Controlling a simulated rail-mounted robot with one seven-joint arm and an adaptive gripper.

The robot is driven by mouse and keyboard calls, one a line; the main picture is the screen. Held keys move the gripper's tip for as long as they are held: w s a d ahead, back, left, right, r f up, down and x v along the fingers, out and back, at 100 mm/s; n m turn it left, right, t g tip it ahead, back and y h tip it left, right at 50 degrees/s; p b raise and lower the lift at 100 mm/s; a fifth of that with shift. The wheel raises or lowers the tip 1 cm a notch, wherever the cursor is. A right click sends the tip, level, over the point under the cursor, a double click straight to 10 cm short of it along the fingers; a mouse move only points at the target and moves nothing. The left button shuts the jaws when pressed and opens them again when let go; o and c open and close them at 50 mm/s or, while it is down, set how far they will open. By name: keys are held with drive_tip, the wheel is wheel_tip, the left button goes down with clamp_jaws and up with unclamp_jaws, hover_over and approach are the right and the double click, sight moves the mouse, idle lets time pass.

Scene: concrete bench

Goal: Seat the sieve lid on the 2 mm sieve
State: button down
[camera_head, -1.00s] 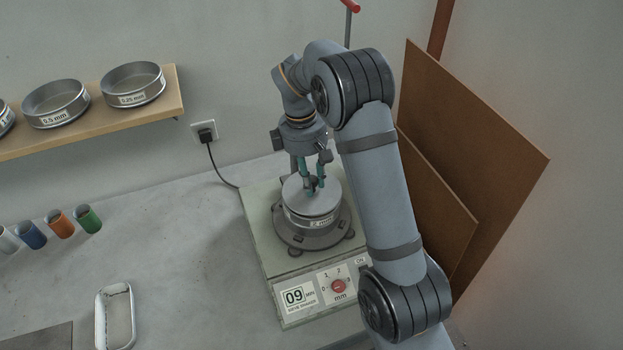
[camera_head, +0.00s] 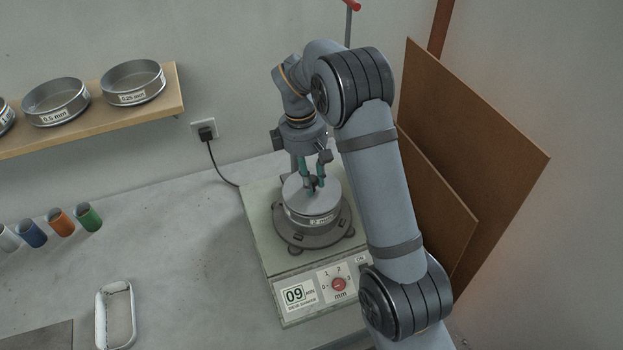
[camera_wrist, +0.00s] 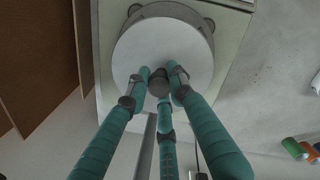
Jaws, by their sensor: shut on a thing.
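The sieve lid (camera_head: 305,201) is a pale grey disc lying level over the 2 mm sieve (camera_head: 318,219), whose label faces the front. The sieve stands on the dark round plate of the sieve shaker (camera_head: 279,261). I see no clear gap between lid and sieve, but cannot tell whether the rim is fully seated. My gripper (camera_head: 313,188) points down with teal fingers shut on the lid's knob. In the wrist view the lid (camera_wrist: 135,55) fills the upper middle, the fingers (camera_wrist: 160,85) close around its dark knob, and the sieve is hidden beneath.
A shelf (camera_head: 173,100) at the left holds other sieves, including the 0.25 mm sieve (camera_head: 133,83). Coloured cylinders (camera_head: 60,222) and a white tray (camera_head: 101,318) stand on the bench. Brown boards (camera_head: 470,150) lean close to the right of my arm.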

drive_tip(key=shift+f, duration=0.45)
idle(0.3)
drive_tip(key=c, duration=1.4)
unclamp_jaws()
drive_tip(key=shift+c, duration=0.2)
wheel_tip(320, 180, up, 12)
drive_tip(key=a, duration=0.1)
drive_tip(key=shift+w+a, duration=0.15)
drive_tip(key=shift+w, duration=0.05)
drive_tip(key=f, duration=0.4)
drive_tip(key=d+f, duration=0.1)
drive_tip(key=f, duration=0.6)
drive_tip(key=shift+s+d+f, duration=0.2)
drive_tip(key=shift+f, duration=0.2)
drive_tip(key=shift+r, duration=0.2)
